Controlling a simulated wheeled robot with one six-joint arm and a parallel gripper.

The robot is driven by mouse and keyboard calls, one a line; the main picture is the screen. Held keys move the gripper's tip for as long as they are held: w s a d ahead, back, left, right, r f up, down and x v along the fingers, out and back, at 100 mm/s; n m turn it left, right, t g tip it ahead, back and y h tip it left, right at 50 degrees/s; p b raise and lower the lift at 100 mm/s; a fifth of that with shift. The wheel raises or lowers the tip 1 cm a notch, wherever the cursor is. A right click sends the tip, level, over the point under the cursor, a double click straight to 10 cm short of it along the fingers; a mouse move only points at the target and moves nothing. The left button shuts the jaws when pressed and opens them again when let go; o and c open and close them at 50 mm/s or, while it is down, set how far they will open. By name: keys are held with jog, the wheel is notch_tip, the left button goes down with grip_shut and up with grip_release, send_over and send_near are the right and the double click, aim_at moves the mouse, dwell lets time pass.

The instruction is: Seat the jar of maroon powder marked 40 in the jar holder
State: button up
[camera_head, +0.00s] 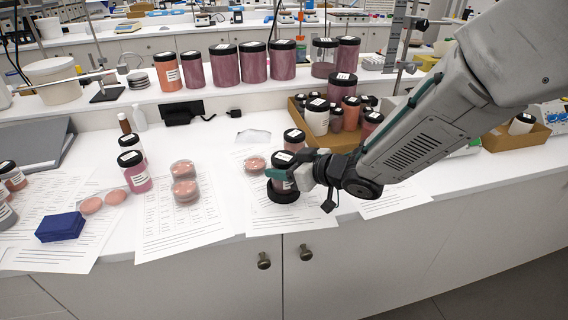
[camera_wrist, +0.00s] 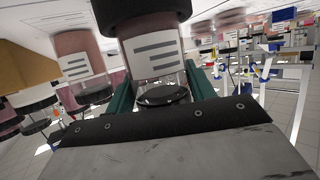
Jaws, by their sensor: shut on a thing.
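The jar with dusky red powder (camera_head: 281,184) is in my gripper (camera_head: 287,173), near the front of the white bench. It has a black lid and a white label, and its number is too small to read. The black round jar holder (camera_head: 284,197) is at its foot. The wrist view is upside down: the jar (camera_wrist: 152,50) stands between the green fingers, lid lowest in the picture. The holder's dark ring (camera_wrist: 140,12) hides its base. The jar looks upright; I cannot tell whether it rests fully on the holder's floor.
Another black-lidded jar (camera_head: 294,140) stands close behind the held one. A cardboard box (camera_head: 345,136) of jars is behind to the right. Petri dishes (camera_head: 185,190) stand to the left, with a pink jar (camera_head: 136,178) beyond. Paper sheets (camera_head: 220,222) lie on the bench.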

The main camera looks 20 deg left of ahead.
jog(key=shift+f, duration=0.1)
jog(key=o, duration=1.1)
jog(key=shift+o, duration=0.2)
jog(key=shift+d, duration=0.1)
jog(key=v, duration=0.7)
jog(key=shift+d, duration=0.2)
jog(key=shift+s, duration=0.1)
